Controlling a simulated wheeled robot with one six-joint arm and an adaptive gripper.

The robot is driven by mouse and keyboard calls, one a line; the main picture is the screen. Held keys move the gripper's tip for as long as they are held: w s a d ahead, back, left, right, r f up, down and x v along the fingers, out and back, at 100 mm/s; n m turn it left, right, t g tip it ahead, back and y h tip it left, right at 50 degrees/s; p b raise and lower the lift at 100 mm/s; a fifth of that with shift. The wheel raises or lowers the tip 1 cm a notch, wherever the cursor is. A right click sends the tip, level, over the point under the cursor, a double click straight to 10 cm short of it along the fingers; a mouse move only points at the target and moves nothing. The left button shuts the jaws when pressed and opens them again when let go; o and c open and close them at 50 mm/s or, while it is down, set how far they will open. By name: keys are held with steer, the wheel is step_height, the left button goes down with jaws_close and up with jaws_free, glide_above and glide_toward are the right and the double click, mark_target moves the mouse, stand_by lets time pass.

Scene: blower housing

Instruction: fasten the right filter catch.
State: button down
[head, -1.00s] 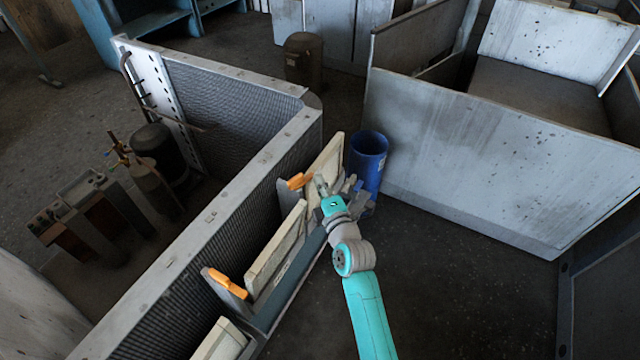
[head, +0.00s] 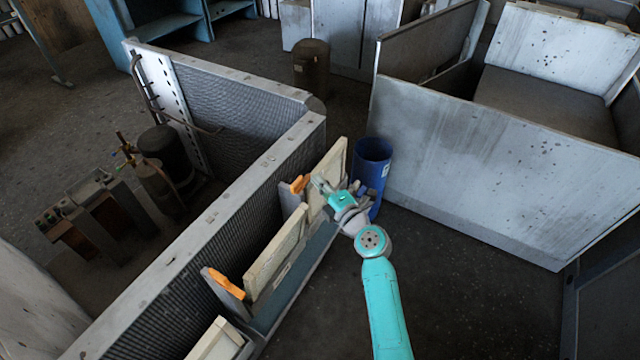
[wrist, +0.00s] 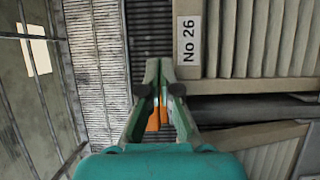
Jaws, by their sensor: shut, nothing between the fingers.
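Two orange catches show on the side of the housing in the head view. The right catch (head: 300,184) is beside the far filter panel (head: 330,172); the left catch (head: 227,284) is by the near end of the middle filter panel (head: 275,250). My gripper (head: 318,182) is shut and empty, its tips just right of the right catch. In the wrist view, the fingers (wrist: 166,68) meet at their tips. An orange catch (wrist: 158,117) shows through the gap between them, partly hidden. I cannot tell whether they touch it.
The grey housing wall (head: 215,225) runs along the left of the filters. A blue bin (head: 371,160) stands just behind my gripper. A large grey panelled box (head: 480,170) stands at the right. Dark floor (head: 470,300) is free in front of it.

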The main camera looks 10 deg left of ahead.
steer(key=shift+w+a+n+g+y, duration=0.15)
steer(key=shift+n+g+y, duration=0.35)
steer(key=shift+y, duration=0.1)
stand_by(0.3)
